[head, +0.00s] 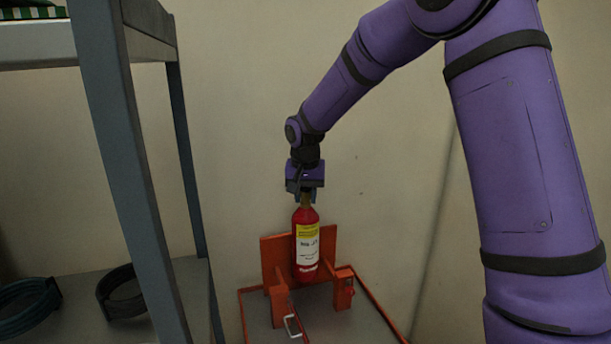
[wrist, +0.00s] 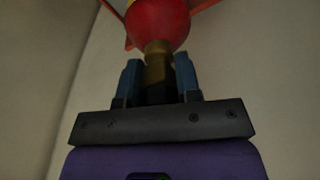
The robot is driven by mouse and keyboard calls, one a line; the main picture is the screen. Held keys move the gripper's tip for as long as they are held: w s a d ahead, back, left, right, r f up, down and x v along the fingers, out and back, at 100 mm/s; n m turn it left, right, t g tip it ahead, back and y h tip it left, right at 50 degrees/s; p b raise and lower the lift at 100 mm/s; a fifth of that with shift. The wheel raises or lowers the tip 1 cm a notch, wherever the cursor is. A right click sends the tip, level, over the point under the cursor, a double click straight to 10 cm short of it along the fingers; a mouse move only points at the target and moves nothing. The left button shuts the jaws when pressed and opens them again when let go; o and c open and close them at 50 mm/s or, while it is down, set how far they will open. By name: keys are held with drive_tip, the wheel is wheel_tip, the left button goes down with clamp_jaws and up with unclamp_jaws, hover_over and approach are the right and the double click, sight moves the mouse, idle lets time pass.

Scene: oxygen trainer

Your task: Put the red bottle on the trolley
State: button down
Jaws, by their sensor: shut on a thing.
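The red bottle (head: 306,245) is upright, with a yellow and white label and a brass neck. It stands in or just above the orange bracket of the trolley (head: 272,258); I cannot tell whether its base rests on the trolley's plate. My gripper (head: 306,194) is above the bottle, pointing down, and shut on its neck. In the wrist view the blue fingers (wrist: 158,82) are on either side of the brass neck, with the red bottle body (wrist: 158,22) beyond.
A grey shelf rack (head: 128,170) stands at the left, close to the trolley. Dark coiled hoses (head: 122,292) lie on its lower shelf. A metal clasp with a red strap (head: 291,325) hangs at the bracket's front. The plain wall is close behind.

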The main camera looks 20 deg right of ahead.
sight(306, 226)
drive_tip(key=shift+f, duration=4.75)
drive_tip(key=c, duration=0.8)
unclamp_jaws()
drive_tip(key=shift+f, duration=0.1)
